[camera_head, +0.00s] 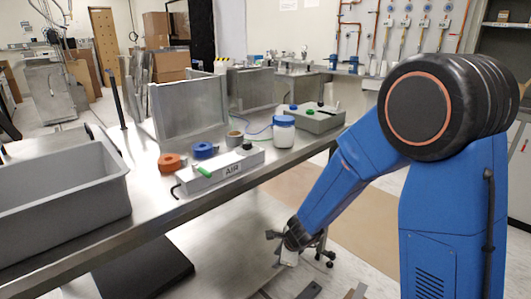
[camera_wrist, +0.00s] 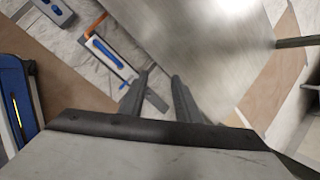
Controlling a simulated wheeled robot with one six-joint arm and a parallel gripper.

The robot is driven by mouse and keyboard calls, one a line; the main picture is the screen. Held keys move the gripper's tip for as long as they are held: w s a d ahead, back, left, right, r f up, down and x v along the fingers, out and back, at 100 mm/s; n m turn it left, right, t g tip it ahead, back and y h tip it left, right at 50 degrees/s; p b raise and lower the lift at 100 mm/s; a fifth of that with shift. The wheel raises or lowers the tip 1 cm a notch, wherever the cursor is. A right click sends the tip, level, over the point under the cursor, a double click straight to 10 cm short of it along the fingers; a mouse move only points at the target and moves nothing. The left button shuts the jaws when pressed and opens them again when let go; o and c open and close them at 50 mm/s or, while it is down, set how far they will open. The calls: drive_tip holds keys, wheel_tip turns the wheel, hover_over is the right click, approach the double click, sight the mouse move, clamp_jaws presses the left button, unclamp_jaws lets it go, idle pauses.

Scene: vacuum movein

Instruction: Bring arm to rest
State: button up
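My blue arm reaches down past the table's right side in the head view, low over the floor. My gripper (camera_head: 285,246) is small and dark at its end there, and its fingers are hard to make out. In the wrist view my gripper (camera_wrist: 162,76) shows two dark fingers with a gap between them. Nothing shows held in the gap. The metal table (camera_head: 225,182) stands to the left of the arm, and part of a metal surface (camera_wrist: 225,45) shows in the wrist view.
On the table are a grey bin (camera_head: 65,192), a white AIR box (camera_head: 222,171), orange tape (camera_head: 171,162), blue tape (camera_head: 205,150), a white jar with blue lid (camera_head: 284,133) and a grey control box (camera_head: 310,120). The table edge lies left of my arm.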

drive_tip(key=s+d+r+n+y, duration=0.1)
drive_tip(key=s+d+r+n, duration=0.1)
drive_tip(key=s+r+n, duration=0.3)
drive_tip(key=s+d+r+n, duration=0.1)
drive_tip(key=d+r+n, duration=0.15)
drive_tip(key=r, duration=0.55)
drive_tip(key=s+d+r+n+y, duration=0.1)
drive_tip(key=s+d+r+n, duration=0.25)
drive_tip(key=r, duration=0.25)
drive_tip(key=s+d+r+n+h, duration=0.2)
drive_tip(key=s+d+r+n, duration=0.1)
drive_tip(key=s+d, duration=0.5)
drive_tip(key=s+d+r+n+h, duration=0.3)
drive_tip(key=s+d+r+n, duration=0.1)
drive_tip(key=s+d, duration=0.4)
drive_tip(key=shift+s+d+n+t, duration=0.35)
drive_tip(key=shift+s+n, duration=0.35)
drive_tip(key=shift+s, duration=0.55)
